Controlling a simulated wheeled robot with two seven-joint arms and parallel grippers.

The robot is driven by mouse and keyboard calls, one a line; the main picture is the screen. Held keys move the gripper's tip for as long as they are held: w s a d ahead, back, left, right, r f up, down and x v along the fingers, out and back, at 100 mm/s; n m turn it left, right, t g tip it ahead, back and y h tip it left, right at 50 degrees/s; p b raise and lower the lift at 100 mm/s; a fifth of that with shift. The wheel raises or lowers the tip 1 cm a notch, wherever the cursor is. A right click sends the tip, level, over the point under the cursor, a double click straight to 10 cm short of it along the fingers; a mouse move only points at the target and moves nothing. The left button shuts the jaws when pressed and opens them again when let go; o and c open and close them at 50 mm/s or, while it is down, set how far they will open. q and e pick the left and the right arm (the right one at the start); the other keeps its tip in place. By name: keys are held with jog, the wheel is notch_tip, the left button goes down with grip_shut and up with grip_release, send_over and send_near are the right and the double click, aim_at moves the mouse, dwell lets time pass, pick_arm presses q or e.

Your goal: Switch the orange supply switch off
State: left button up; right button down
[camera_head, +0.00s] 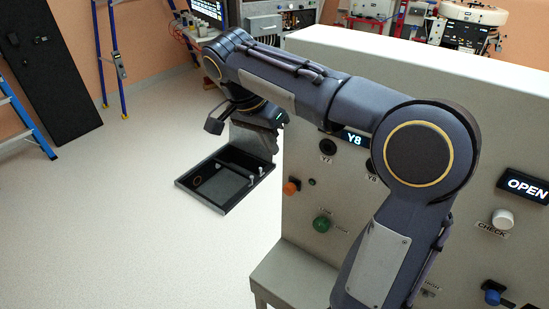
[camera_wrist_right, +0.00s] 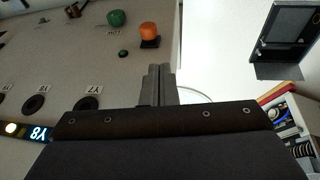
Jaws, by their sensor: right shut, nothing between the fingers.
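The orange supply switch (camera_head: 292,187) is a small orange knob on a dark base, low on the left part of the pale panel (camera_head: 300,215). In the right wrist view the orange knob (camera_wrist_right: 149,31) shows just beyond the fingertips, with its dark base beside it. I cannot tell its on or off position. My right gripper (camera_wrist_right: 159,70) is shut and empty, with a gap between its fingertips and the knob. In the head view its hand is above and left of the switch, and its fingers are hard to make out. My left gripper is not in view.
A green button (camera_head: 322,223) is below right of the switch, with a small dark lamp (camera_head: 312,182) beside the switch. A dark tray (camera_head: 222,210) stands left of the panel. Round knobs, a lit Y8 display (camera_head: 354,139) and an OPEN display (camera_head: 526,186) are on the panel.

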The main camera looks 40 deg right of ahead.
jog(key=v, duration=0.4)
jog(key=shift+a+r, duration=0.1)
jog(key=shift+a, duration=0.1)
dwell(0.3)
jog(key=s+a+f+n+t+y, duration=0.3)
jog(key=s+a+f+n, duration=0.2)
jog(key=s+f, duration=0.3)
jog(key=s+a+f+n+t+y, duration=0.3)
jog(key=s+a+f+n, duration=0.3)
jog(key=s+f+n, duration=0.2)
jog(key=shift+s+f+y, duration=0.45)
jog(key=shift+f+y, duration=0.1)
jog(key=shift+y, duration=0.25)
jog(key=shift+s+d+t, duration=0.1)
jog(key=shift+t, duration=0.2)
